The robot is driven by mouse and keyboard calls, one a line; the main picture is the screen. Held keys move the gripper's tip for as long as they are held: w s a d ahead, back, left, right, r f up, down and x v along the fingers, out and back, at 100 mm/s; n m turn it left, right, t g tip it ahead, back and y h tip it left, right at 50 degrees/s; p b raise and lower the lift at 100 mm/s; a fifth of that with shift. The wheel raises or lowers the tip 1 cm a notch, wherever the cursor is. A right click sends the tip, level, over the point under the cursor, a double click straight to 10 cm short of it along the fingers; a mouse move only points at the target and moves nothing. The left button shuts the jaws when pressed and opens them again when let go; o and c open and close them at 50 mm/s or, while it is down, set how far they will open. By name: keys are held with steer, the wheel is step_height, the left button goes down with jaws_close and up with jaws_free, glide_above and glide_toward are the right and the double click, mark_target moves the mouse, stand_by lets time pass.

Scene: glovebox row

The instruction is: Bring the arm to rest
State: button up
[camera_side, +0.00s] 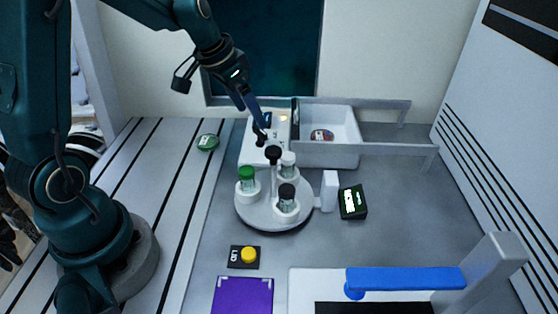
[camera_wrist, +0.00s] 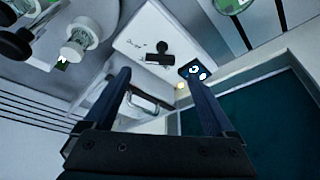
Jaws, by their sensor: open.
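My arm reaches from the left in the side view. My gripper (camera_side: 262,135) points down over the white panel (camera_side: 253,152) at the back, near its black knob (camera_side: 261,141). In the wrist view my gripper (camera_wrist: 162,82) has its two dark fingers spread apart, with nothing held between them. The same panel shows beyond the fingers, with a black T-shaped knob (camera_wrist: 160,54), a small blue-lit screen (camera_wrist: 194,71) and a yellow light (camera_wrist: 181,86). I cannot tell whether the fingertips touch the panel.
A white drawer (camera_side: 345,150) stands open beside the panel, with a round item inside. A white carousel (camera_side: 262,215) holds vials, including a green-capped one (camera_side: 247,178). A black display box (camera_side: 353,202), yellow button (camera_side: 248,255), purple mat (camera_side: 240,297) and blue bar (camera_side: 405,280) lie nearer.

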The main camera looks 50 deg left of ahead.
steer(key=s+d+r+m+t, duration=0.2)
steer(key=s+d+r, duration=0.4)
steer(key=d+r, duration=0.35)
steer(key=s+f+n, duration=0.3)
steer(key=s, duration=0.9)
steer(key=shift+d+f+g, duration=0.2)
steer(key=shift+d+g, duration=0.2)
